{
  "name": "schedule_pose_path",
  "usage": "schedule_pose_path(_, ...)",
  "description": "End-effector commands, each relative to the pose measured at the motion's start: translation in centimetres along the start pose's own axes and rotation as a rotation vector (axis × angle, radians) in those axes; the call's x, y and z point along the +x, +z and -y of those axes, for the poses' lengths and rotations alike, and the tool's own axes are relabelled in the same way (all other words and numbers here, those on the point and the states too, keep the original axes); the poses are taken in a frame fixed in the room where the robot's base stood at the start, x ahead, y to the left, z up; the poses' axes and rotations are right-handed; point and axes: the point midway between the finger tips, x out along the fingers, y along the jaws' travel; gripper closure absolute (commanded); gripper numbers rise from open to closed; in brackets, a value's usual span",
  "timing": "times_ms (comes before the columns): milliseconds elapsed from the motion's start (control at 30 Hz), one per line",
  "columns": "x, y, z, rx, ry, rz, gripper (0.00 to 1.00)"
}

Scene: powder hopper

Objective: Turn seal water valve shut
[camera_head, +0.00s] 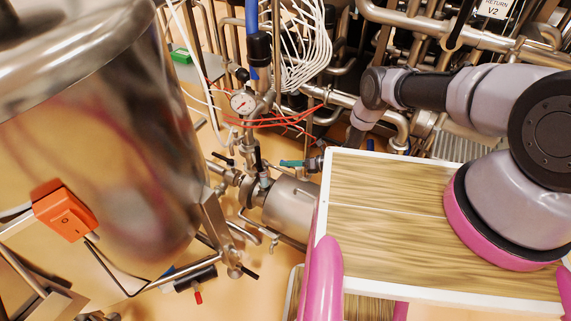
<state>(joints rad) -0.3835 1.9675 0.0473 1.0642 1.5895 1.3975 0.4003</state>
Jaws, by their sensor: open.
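My gripper (355,138) shows only in part at the end of my arm, just above the upper left corner of the wooden top, whose edge hides its fingertips. I see nothing held in it. A small teal valve handle (291,163) lies left of that corner, on pipework beside a dark fitting. It may be the seal water valve, but no label is readable there. Its exact turn position is too small to tell. I cannot tell whether my gripper touches anything.
A large steel hopper (110,140) with an orange switch box (65,212) fills the left. A pressure gauge (242,102), red tubes and a steel cylinder (290,207) crowd the middle. Dense pipes run along the top. Tan floor shows at lower centre.

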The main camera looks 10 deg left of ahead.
Motion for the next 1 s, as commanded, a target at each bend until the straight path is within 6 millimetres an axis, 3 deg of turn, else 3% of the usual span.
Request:
schedule_pose_path(200, 1.6, -0.1, 0.0, -0.001, 0.000, -0.001, 0.41)
schedule_pose_path(467, 1.7, 0.0, 0.0, 0.000, 0.000, -0.001, 0.41)
schedule_pose_path(633, 1.7, 0.0, 0.0, 0.000, 0.000, 0.000, 1.00)
schedule_pose_path(1000, 1.7, 0.0, 0.0, 0.001, 0.000, 0.000, 1.00)
